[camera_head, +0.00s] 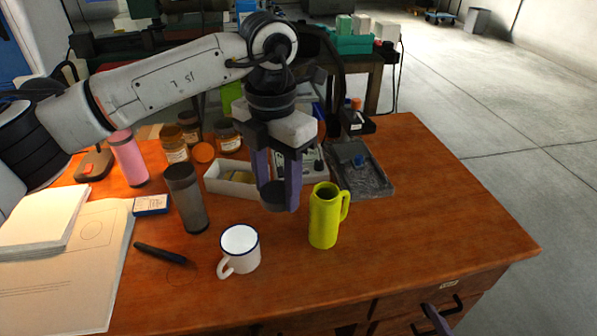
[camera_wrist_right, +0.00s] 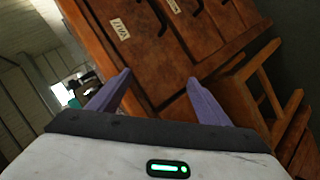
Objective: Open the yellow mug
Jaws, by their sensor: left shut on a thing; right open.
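The yellow mug (camera_head: 324,219), a tall yellow-green one with a handle on its right, stands upright on the wooden table. Its top shows a yellow-green rim with no dark cover on it. My left gripper (camera_head: 279,190) is shut on a dark grey round lid (camera_head: 273,197), holding it above the table, left of the mug and apart from it. My right gripper (camera_wrist_right: 160,90) is open with nothing between its fingers, in front of the wooden drawers in the right wrist view. One of its fingers shows near the drawer handle at the bottom right of the head view.
A white enamel mug (camera_head: 241,248) stands left of the yellow mug. A dark tumbler (camera_head: 186,200), a black marker (camera_head: 160,253) and a pink bottle (camera_head: 128,158) are further left. A grey tray (camera_head: 372,182) lies behind. The table's right side (camera_head: 450,215) is clear.

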